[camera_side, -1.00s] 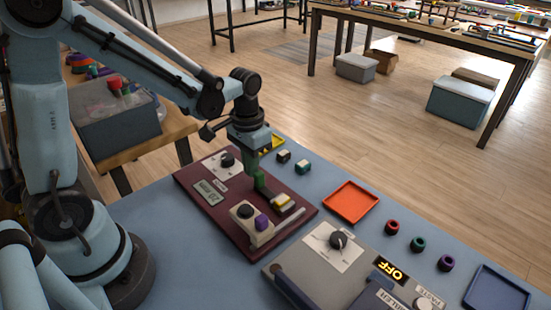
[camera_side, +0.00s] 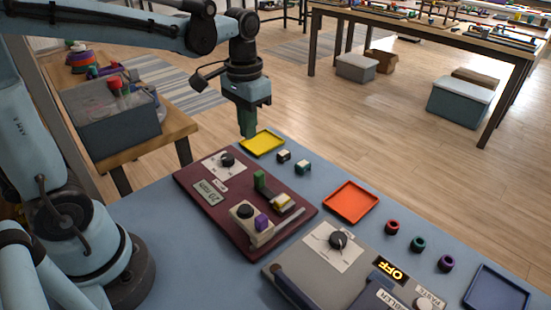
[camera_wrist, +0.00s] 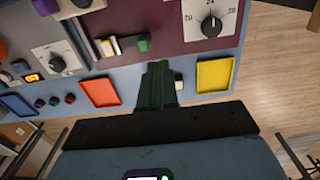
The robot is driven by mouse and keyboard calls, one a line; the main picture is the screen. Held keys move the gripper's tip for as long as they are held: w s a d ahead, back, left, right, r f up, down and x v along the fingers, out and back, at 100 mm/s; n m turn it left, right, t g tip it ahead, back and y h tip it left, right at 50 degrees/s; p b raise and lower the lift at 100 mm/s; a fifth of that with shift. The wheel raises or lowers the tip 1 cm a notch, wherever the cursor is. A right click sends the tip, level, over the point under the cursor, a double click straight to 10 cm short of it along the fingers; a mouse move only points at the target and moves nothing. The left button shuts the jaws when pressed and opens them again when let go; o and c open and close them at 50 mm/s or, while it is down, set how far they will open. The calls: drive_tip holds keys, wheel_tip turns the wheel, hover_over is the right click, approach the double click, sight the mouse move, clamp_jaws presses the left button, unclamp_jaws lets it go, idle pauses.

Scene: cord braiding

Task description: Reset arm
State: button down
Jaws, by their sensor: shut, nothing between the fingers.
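My gripper (camera_side: 247,130) is in the air above the back edge of the blue table, left of the yellow tray in the side view. Its green fingers are together and empty. In the wrist view, my gripper (camera_wrist: 158,72) points at the table between the orange and yellow trays. The maroon panel (camera_side: 190,180) lies in front of it, with a black knob (camera_side: 228,159), a small display (camera_side: 207,192), a green upright piece (camera_side: 260,181), a yellow-and-white block (camera_side: 283,201) and a purple button (camera_side: 262,222). My gripper is apart from all of these.
The yellow tray (camera_side: 262,143), two small blocks (camera_side: 293,161) and the orange tray (camera_side: 350,202) lie along the back edge. Red, green and purple rings (camera_side: 418,244) and a blue tray (camera_side: 497,291) are at right. A grey panel reading OFF (camera_side: 345,285) is in front.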

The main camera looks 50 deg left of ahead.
drive_tip(key=shift+r, duration=0.2)
drive_tip(key=s+t, duration=0.2)
drive_tip(key=s+d+t, duration=0.1)
drive_tip(key=t, duration=0.1)
drive_tip(key=s+f+t, duration=0.1)
drive_tip(key=s+t, duration=0.1)
drive_tip(key=t, duration=0.1)
drive_tip(key=shift+s+d, duration=0.3)
drive_tip(key=shift+d, duration=0.1)
